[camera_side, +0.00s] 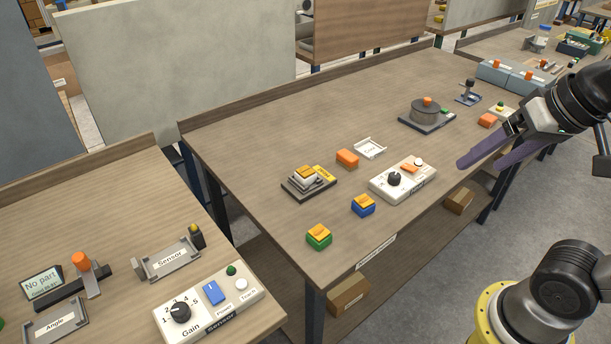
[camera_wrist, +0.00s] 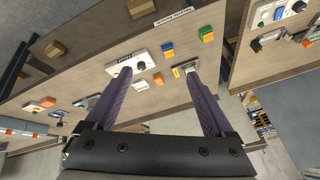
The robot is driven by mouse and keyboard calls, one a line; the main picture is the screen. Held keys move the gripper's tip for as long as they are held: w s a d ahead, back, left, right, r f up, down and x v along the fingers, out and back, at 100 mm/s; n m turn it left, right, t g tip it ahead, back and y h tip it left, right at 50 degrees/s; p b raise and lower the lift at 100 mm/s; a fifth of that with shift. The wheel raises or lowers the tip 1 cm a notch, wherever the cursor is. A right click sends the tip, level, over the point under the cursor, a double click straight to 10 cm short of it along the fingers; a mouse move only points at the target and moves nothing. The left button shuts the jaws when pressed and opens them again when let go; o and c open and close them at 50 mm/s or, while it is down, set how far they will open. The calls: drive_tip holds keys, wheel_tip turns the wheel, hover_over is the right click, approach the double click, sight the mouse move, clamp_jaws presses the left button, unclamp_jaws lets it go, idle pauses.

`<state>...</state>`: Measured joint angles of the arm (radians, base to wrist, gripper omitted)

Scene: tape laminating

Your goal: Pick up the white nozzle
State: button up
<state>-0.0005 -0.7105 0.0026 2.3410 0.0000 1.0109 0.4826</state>
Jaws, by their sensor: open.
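I cannot surely tell which piece is the white nozzle. A small white piece (camera_side: 305,178) with an orange top sits in a dark fixture (camera_side: 311,189) with a yellow label, at the middle of the main table. The fixture shows by the right fingertip in the wrist view (camera_wrist: 178,72). My gripper (camera_side: 479,165) is at the right of the side view, raised over the table's front edge, well away from the fixture. Its two purple fingers are spread wide with nothing between them, as the wrist view also shows (camera_wrist: 156,72).
A white control panel (camera_side: 384,189), orange block (camera_side: 347,158), white tray (camera_side: 369,147), blue block (camera_side: 363,206) and green block (camera_side: 318,239) stand around the fixture. A round grey device (camera_side: 425,113) is farther back. The table's left part is clear.

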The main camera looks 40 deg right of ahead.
drive_tip(key=w+r+m+g, duration=0.1)
drive_tip(key=w+r+m, duration=0.65)
drive_tip(key=w, duration=0.35)
drive_tip(key=m+g, duration=0.4)
drive_tip(key=m, duration=0.1)
hover_over(305, 170)
wheel_tip(305, 170, down, 14)
drive_tip(key=shift+g, duration=0.4)
wheel_tip(305, 170, down, 10)
drive_tip(key=shift+a, duration=0.15)
drive_tip(key=shift+f, duration=3.25)
